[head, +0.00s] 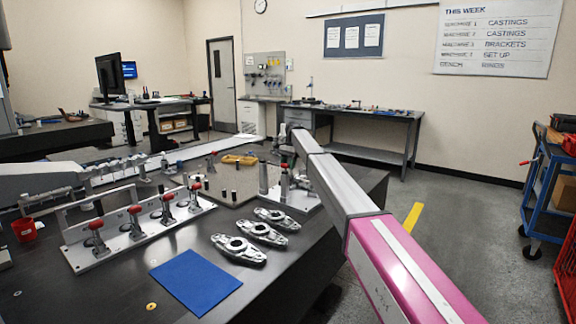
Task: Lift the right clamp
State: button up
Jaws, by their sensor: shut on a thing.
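A light metal plate (305,204) lies near the right edge of the dark table, partly hidden behind my arm. A clamp with a red handle (284,170) stands upright on it; I take it as the right clamp. My gripper (284,157) points down at the clamp's top, small and far off in the head view. It appears shut on the red handle, though the fingers are hard to make out. A grey post (263,178) stands just left of the clamp.
Several red-handled clamps stand on a long fixture (128,243) at left. Metal castings (262,232) lie before the right plate, with a blue mat (196,281) nearer. A yellow tray (239,159) lies behind. A blue cart (547,190) stands at far right.

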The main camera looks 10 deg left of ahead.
jog(key=o, duration=1.3)
jog(key=shift+d+f, duration=0.1)
jog(key=shift+f, duration=0.25)
jog(key=shift+r, duration=0.25)
jog(key=shift+w+r, duration=0.1)
jog(key=shift+r, duration=0.05)
jog(key=v, duration=1)
jog(key=shift+r, duration=0.15)
